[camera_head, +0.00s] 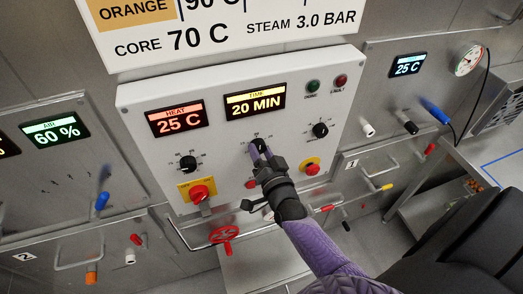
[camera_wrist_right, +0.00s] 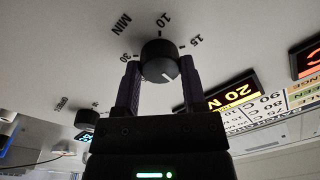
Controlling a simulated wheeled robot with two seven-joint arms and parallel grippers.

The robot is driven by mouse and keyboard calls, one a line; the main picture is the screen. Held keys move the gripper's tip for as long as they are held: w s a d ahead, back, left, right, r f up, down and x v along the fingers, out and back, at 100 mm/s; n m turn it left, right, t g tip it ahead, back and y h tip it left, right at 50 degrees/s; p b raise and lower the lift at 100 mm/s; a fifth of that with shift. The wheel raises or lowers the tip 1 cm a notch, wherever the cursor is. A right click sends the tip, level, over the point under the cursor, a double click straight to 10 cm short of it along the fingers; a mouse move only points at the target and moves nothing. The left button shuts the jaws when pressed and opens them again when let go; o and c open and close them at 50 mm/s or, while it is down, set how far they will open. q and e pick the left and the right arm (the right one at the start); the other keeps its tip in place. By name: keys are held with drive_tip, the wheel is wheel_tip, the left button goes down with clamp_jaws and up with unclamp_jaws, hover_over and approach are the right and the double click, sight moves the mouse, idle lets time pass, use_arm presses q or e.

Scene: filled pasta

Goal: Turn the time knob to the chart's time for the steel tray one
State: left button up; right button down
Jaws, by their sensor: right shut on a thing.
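The black time knob (camera_head: 256,147) sits on the white control panel (camera_head: 225,130), below the yellow time display (camera_head: 255,103) reading 20 MIN. My right gripper (camera_head: 260,150) is shut on this knob. In the right wrist view the purple fingers stand on both sides of the knob (camera_wrist_right: 160,58), and its white pointer mark faces the lower right. Marks 10, 15, 30 and MIN show around it. The chart (camera_head: 225,28) at the top is cropped; ORANGE, 90 C, CORE 70 C and STEAM 3.0 BAR are readable, but no time. My left gripper is out of view.
The heat display (camera_head: 177,117) reads 25 C above the heat knob (camera_head: 188,163). A red switch on yellow (camera_head: 198,192), another knob (camera_head: 320,130) and a red button on yellow (camera_head: 311,167) are nearby. A red valve wheel (camera_head: 224,234) stands below the panel.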

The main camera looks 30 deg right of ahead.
drive_tip(key=shift+n, duration=0.3)
idle(0.4)
drive_tip(key=shift+c, duration=0.7)
unclamp_jaws()
drive_tip(key=v, duration=1)
